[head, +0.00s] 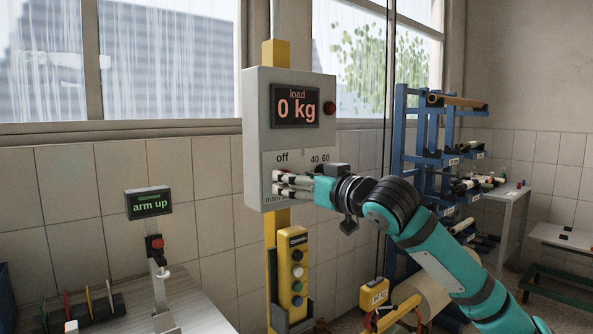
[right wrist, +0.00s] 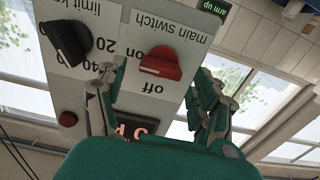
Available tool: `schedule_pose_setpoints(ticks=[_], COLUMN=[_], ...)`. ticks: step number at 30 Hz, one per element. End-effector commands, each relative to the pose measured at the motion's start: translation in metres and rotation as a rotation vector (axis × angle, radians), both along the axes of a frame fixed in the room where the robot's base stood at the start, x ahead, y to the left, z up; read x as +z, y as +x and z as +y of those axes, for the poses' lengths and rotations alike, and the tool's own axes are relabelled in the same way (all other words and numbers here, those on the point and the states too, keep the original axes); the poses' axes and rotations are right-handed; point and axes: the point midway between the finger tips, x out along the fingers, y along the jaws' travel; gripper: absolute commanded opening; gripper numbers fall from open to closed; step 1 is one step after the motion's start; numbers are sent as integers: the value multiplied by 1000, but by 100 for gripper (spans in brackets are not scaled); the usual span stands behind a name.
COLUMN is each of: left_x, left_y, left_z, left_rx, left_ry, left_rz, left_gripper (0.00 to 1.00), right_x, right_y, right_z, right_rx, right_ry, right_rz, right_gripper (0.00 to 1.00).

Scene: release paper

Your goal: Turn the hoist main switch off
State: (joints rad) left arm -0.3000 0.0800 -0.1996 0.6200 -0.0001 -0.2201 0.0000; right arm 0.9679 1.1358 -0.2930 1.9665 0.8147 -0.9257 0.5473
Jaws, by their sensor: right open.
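The hoist's grey control box (head: 257,120) carries a display (head: 297,106) reading load 0 kg. In the right wrist view the panel appears upside down. There the red main switch knob (right wrist: 161,65) has its bar lying roughly level, in line with the "on" label; "off" is printed beside it. My right gripper (head: 281,182) is open in front of the lower part of the box. Its fingers (right wrist: 158,78) show on either side of the knob in the wrist view; I cannot tell whether they touch it. In the head view the gripper hides the knob. My left gripper is out of view.
A black limit knob (right wrist: 66,42) is beside the main switch. Below the box hangs a yellow button pendant (head: 293,268). An "arm up" sign (head: 149,203) stands left, above a red button (head: 155,247). A blue rack (head: 400,125) with rolls stands behind my right arm.

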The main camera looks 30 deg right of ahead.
Motion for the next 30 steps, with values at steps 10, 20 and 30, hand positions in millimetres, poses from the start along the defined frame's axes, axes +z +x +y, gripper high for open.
schedule_pose_setpoints(ticks=[10,20,30], left_x=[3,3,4], left_y=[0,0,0], left_z=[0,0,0], left_rx=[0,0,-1], left_ry=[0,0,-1], left_rz=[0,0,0], left_gripper=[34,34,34], right_x=[-1,-1,0], right_y=[8,8,8], right_z=[1,1,1], right_rx=[0,0,0], right_ry=[-1,-1,-11], right_rz=[1,1,0], right_gripper=[69,34,13])
